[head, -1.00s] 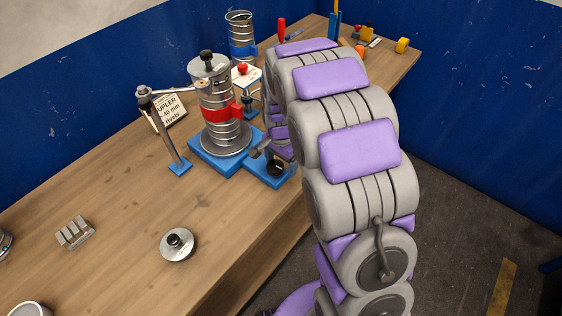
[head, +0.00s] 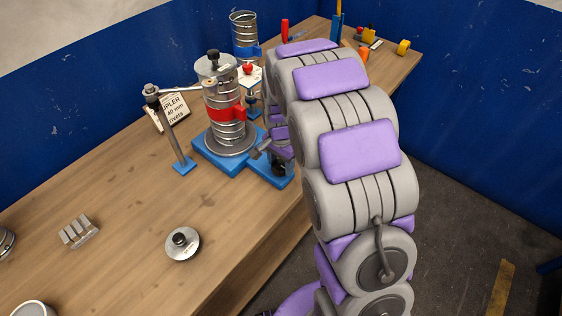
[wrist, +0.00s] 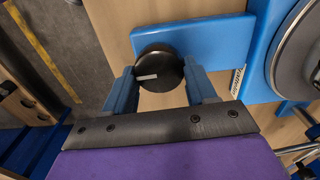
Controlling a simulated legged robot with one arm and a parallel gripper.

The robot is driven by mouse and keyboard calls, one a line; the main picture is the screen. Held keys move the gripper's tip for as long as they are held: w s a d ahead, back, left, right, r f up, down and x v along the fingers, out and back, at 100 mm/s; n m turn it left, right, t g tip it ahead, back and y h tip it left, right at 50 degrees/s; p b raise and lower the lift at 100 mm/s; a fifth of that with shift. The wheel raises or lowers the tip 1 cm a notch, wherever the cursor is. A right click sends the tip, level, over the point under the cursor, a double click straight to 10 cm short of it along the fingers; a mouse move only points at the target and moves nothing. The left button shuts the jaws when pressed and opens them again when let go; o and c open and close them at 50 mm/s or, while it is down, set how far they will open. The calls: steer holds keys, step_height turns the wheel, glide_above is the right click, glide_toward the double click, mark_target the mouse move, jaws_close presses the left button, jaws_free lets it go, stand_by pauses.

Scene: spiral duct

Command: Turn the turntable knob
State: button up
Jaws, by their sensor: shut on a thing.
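The turntable knob (wrist: 158,70) is black and round with a pale pointer line, on a blue base plate (wrist: 218,42) in the wrist view. My gripper (wrist: 158,78) has one blue finger on each side of the knob and is shut on it. In the head view the turntable (head: 231,142) carries an upright spiral duct (head: 222,95) with a red clamp band (head: 226,113). The knob end of the blue base (head: 268,170) is partly covered by my arm, and the fingertips are hidden there.
A post (head: 170,130) with an arm reaching to the duct top stands left of the turntable. A loose metal cap (head: 182,244) and a small metal block (head: 79,232) lie on the wooden bench. A second duct (head: 245,38) stands behind.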

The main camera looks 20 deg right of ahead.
steer(key=shift+a, duration=0.1)
steer(key=n+p, duration=0.3)
steer(key=n, duration=0.1)
steer(key=shift+s+a+n, duration=0.1)
steer(key=shift+s+n, duration=0.05)
steer(key=shift+n, duration=0.15)
steer(key=n+p, duration=0.2)
steer(key=n, duration=0.2)
steer(key=shift+n+p, duration=0.3)
steer(key=n+p, duration=0.2)
steer(key=n, duration=0.2)
steer(key=shift+s, duration=0.1)
steer(key=n+p, duration=0.2)
steer(key=n, duration=0.3)
steer(key=shift+n, duration=0.3)
steer(key=o, duration=1)
steer(key=shift+o, duration=0.2)
